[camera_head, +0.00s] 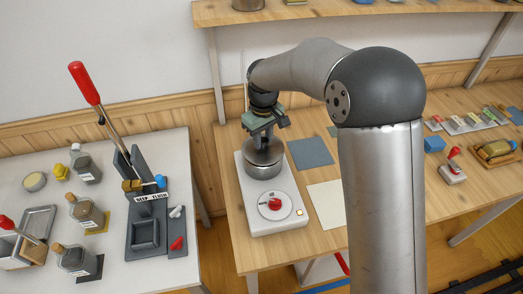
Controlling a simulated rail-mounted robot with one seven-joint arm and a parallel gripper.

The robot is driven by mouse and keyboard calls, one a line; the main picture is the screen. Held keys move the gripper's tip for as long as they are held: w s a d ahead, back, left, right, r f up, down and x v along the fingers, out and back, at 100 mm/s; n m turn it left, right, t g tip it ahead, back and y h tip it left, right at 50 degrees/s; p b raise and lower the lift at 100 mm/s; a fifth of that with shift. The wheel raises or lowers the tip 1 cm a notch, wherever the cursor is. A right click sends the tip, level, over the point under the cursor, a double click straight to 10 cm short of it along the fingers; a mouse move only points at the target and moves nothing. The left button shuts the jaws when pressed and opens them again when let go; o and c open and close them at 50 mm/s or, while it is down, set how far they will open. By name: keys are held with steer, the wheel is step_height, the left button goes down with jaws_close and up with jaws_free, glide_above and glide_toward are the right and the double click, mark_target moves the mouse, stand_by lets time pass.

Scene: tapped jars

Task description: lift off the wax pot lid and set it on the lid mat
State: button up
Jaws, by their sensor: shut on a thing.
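The metal wax pot (263,171) stands at the back of a white heater (283,222) with a red dial, on the wooden table. Its metal lid (264,154) is at the pot's mouth; I cannot tell whether it rests on the rim or sits slightly above it. My gripper (264,138) points down right over the lid and is shut on it; the fingers hide the lid's grip. A flat blue-grey mat (310,154) lies right of the pot and looks like the lid mat. It is bare.
A cream sheet (328,205) lies right of the heater. Right of my arm are a blue block (434,144), a red-handled stamp (453,168) and a rack (473,122). A white table (100,153) at left holds bottles and a dark lever press (146,225). A shelf (290,14) runs above.

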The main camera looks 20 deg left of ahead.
mark_target(263, 140)
steer(key=shift+r+p, duration=1.65)
steer(key=shift+r, duration=1.15)
